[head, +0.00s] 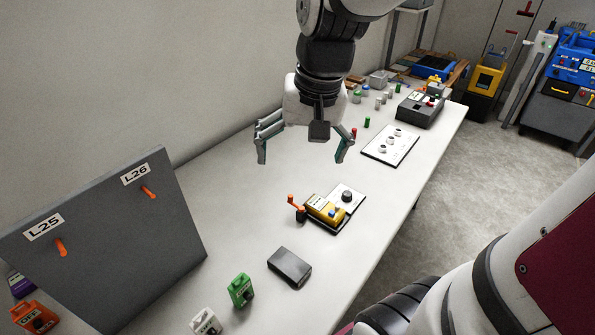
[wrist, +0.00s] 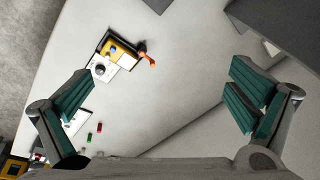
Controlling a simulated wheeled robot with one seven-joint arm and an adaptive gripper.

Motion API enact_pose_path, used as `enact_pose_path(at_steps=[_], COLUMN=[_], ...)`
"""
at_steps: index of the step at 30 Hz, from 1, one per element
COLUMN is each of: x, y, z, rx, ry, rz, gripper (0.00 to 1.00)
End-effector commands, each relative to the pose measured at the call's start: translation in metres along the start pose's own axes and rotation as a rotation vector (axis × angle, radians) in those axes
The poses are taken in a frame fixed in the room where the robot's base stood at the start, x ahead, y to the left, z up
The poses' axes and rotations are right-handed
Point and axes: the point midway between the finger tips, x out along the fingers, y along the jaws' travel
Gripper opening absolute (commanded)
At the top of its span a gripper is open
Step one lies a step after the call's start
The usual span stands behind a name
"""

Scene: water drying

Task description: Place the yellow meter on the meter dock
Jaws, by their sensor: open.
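The yellow meter (head: 323,209) appears as a small yellow box on a dark-edged board with a white panel (head: 348,192) and black knob. It also shows in the wrist view (wrist: 123,50). An orange lever (head: 294,203) stands at its left end. I cannot tell whether this board is the meter dock. My gripper (head: 302,154) is open and empty, above the table and beyond the meter in the head view. In the wrist view, the spread fingers (wrist: 157,98) have the meter ahead and left of centre, touching neither finger.
A dark block (head: 289,268) and a green device (head: 241,290) lie nearer on the white table. A grey panel (head: 110,240) with orange pegs stands at left. A white plate (head: 391,145) and a dark box (head: 421,108) sit farther back. The table left of the meter is clear.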

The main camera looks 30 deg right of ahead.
Motion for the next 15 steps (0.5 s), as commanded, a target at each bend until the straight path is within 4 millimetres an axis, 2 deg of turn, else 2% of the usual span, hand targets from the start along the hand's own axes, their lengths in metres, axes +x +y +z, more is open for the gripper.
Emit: enact_pose_path(at_steps=[1, 3, 9, 15], x=[-0.014, -0.027, -0.051, -0.057], y=[-0.003, -0.004, 0.001, 0.008], z=[0.017, 0.038, 0.092, 0.119], rx=[-0.064, -0.153, -0.371, -0.485], ry=[0.023, 0.047, 0.110, 0.145], rz=[-0.009, -0.014, -0.010, 0.004], gripper=[1.00, 1.00, 1.00, 1.00])
